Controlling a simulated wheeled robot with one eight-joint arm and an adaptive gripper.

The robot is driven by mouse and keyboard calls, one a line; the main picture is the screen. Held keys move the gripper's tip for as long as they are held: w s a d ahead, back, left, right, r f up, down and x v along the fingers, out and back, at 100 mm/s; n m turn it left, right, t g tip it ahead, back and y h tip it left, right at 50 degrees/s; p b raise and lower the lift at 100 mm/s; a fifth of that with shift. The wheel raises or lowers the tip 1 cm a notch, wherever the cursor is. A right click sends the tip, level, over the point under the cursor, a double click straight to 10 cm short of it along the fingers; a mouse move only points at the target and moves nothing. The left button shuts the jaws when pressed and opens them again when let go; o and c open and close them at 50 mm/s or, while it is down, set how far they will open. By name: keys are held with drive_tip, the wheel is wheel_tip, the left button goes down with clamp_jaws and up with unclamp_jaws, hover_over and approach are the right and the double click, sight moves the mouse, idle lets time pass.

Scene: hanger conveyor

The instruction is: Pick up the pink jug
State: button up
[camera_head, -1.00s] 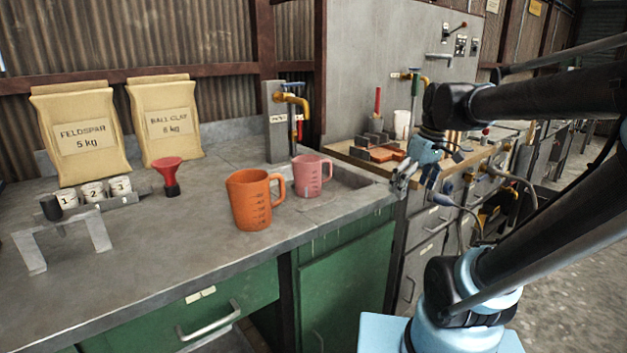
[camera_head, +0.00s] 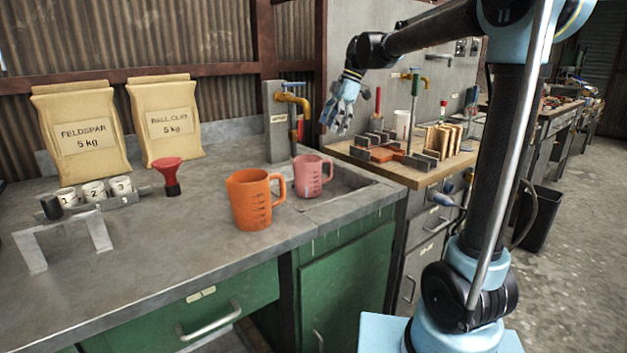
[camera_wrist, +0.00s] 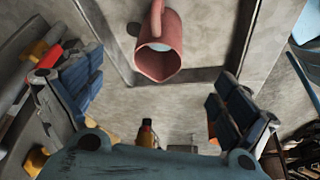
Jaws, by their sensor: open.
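The pink jug (camera_head: 311,177) stands upright on the grey counter near the sink recess, its handle to the right in the head view. In the wrist view the pink jug (camera_wrist: 161,45) is seen from above, its open top and spout showing and its handle toward the top edge. My gripper (camera_head: 342,122) is up and to the right of the jug, fingers pointing down, apart from it. In the wrist view my gripper (camera_wrist: 158,100) is open and empty, with the jug beyond the gap between its fingers.
An orange jug (camera_head: 250,200) stands close left of the pink jug. A yellow tap (camera_head: 293,99) on a grey post rises behind it. A red funnel (camera_head: 170,175), numbered cups (camera_head: 93,190) and two sacks (camera_head: 82,130) are farther left. A wooden workbench (camera_head: 400,168) with tools adjoins at right.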

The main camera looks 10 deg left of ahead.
sight(317, 159)
drive_tip(key=x, duration=1.2)
drive_tip(key=shift+s+a, duration=0.1)
drive_tip(key=shift+x, duration=2.6)
drive_tip(key=shift+s+a+r, duration=0.1)
drive_tip(key=shift+s, duration=0.1)
drive_tip(key=c, duration=1.4)
